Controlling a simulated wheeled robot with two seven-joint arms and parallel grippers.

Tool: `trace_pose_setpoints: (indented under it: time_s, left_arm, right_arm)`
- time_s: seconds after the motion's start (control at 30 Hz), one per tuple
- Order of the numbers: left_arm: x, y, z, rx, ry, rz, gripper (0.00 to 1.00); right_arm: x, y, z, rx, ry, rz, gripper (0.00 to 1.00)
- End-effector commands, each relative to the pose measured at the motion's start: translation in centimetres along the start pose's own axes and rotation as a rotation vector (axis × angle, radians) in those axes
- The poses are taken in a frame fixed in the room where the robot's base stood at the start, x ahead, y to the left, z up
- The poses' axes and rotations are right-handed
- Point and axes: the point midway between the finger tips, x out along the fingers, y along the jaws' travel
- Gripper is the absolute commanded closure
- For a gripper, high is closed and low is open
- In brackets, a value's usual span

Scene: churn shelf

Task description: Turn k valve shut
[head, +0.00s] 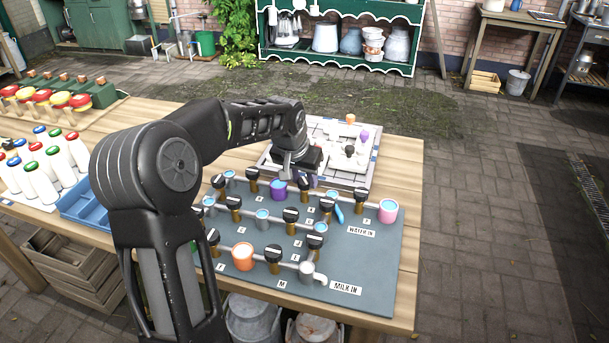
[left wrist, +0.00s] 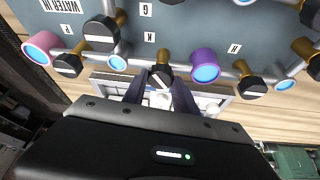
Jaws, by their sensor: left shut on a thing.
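The gripper is shut on this knob. The white bar looks slightly slanted. My right gripper is not in view.
Neighbouring knobs stand close by, such as a black one (head: 326,204) and another near the pink fitting (head: 388,211). A white tray (head: 360,185) with small items lies behind the board. White bottles (head: 80,150) and a blue crate (head: 85,207) are at left.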

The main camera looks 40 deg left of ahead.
Motion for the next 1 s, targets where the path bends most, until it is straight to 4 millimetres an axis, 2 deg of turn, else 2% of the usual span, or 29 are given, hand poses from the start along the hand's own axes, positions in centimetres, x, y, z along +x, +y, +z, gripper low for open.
trace_pose_setpoints:
  time_s: [0.2,0.6,1.0]
  left_arm:
    - [-0.07,-0.23,-0.06,0.186,-0.001,0.079,1.0]
    - [0.09,-0.39,-0.08,0.495,-0.002,0.206,1.0]
    - [0.09,-0.41,-0.08,0.618,-0.003,0.255,1.0]
  right_arm:
    - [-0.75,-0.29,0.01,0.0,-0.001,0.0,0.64]
    - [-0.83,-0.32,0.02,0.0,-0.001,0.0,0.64]
    - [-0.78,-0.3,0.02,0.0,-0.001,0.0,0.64]
